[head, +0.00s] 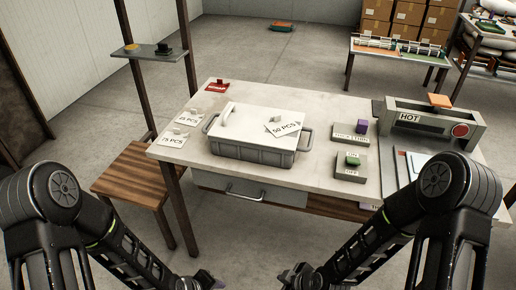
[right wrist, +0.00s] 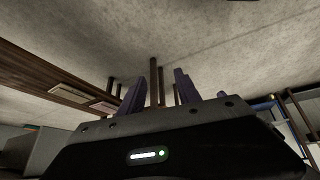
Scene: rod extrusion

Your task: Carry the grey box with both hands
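The grey box (head: 253,147) stands on the white-topped table, with a pale lid (head: 250,121) on it. It has a handle on its left end (head: 209,123) and one on its right end (head: 307,138). A "50 PCS" card (head: 284,128) lies on the lid. My left gripper (head: 206,281) is low at the bottom edge of the head view, in front of the table and apart from the box; its opening is not clear. My right gripper (head: 303,279) is also low and apart from the box. In the right wrist view its fingers (right wrist: 160,92) are spread and empty.
The table (head: 335,120) also carries a "75 PCS" card (head: 173,138), a red sign (head: 217,86), button boxes (head: 350,167) and a grey machine marked "HOT" (head: 432,122). A wooden bench (head: 137,178) stands at left.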

